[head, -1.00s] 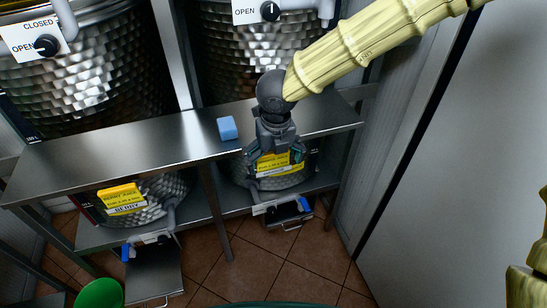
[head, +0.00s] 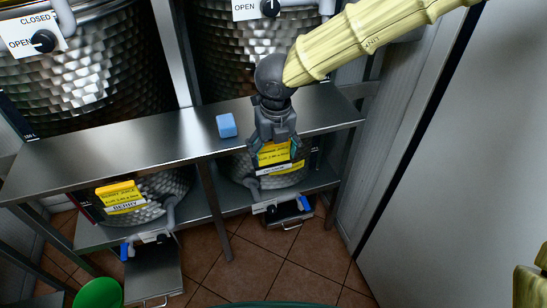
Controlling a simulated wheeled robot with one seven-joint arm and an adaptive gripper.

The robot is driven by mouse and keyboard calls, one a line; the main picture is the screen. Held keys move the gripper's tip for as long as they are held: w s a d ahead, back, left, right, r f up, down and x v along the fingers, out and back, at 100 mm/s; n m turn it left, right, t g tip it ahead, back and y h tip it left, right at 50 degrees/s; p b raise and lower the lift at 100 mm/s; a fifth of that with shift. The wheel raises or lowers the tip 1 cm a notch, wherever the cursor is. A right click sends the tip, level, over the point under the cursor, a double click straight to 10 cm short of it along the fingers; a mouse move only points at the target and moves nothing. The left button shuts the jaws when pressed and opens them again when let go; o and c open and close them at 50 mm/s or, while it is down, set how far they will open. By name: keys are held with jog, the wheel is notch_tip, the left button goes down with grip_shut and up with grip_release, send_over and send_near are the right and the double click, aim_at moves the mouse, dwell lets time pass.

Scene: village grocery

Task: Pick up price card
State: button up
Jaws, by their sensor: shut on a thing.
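A yellow price card (head: 273,154) with dark print is in the head view, in front of the lower right steel vessel, below the shelf edge. My gripper (head: 275,153) points down over the shelf's front edge and is shut on this card. Its fingers sit at the card's two sides, and its upper edge is partly hidden by the gripper. A white label strip shows just below the card. A second yellow price card (head: 120,197) is on the lower left vessel, above a white label.
A steel shelf (head: 120,155) runs across below two large vessels, with a blue block (head: 227,125) on it. A grey panel (head: 460,190) stands at the right. A green bucket (head: 98,293) is at lower left. Tiled floor (head: 285,255) is open in front.

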jog(key=s+a+r+b, duration=0.1)
jog(key=s+a+b, duration=0.1)
jog(key=s, duration=0.6)
jog(key=s+a+r+b, duration=0.2)
jog(key=s+b, duration=0.1)
jog(key=s, duration=0.4)
jog(key=r+p, duration=0.4)
jog(key=p, duration=0.1)
jog(key=shift+s+r, duration=0.25)
jog(key=shift+r, duration=0.15)
jog(key=shift+f, duration=0.1)
